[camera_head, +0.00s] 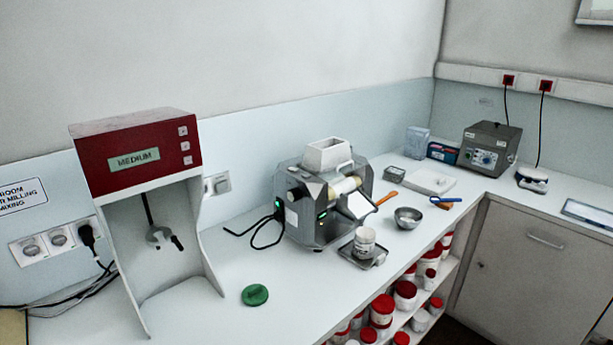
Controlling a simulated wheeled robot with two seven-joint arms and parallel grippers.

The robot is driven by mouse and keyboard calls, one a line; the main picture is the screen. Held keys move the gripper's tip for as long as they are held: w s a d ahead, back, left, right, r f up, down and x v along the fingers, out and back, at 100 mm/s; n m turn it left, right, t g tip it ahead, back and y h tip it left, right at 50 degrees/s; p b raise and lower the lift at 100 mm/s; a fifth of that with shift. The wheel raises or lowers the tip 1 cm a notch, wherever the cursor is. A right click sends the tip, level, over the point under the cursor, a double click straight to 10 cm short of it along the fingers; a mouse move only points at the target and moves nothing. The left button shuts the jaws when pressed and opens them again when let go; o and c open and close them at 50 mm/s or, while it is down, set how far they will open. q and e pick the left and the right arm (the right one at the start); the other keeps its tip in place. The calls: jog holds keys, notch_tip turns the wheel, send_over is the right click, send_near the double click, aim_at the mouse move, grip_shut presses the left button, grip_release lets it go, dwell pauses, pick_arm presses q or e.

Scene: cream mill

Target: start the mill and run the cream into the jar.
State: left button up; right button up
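The grey metal mill (318,205) stands on the white counter, with a white hopper (327,155) on top and pale rollers (346,186) at its front. A green light and a small orange light show on its side panel. A white jar (364,241), with no lid on it, stands upright on a small grey metal tray (377,259) at the mill's front, below its apron (361,204). I cannot see what is in the jar or hopper. A green lid (254,295) lies on the counter left of the mill. Neither of my grippers shows in the head view.
A red-topped mixer (135,150) reading MEDIUM stands at left. A metal bowl (407,218), an orange-handled spatula (385,198) and a white slab (430,181) lie right of the mill. Shelves below hold several red-lidded jars (382,308). The counter around the green lid is clear.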

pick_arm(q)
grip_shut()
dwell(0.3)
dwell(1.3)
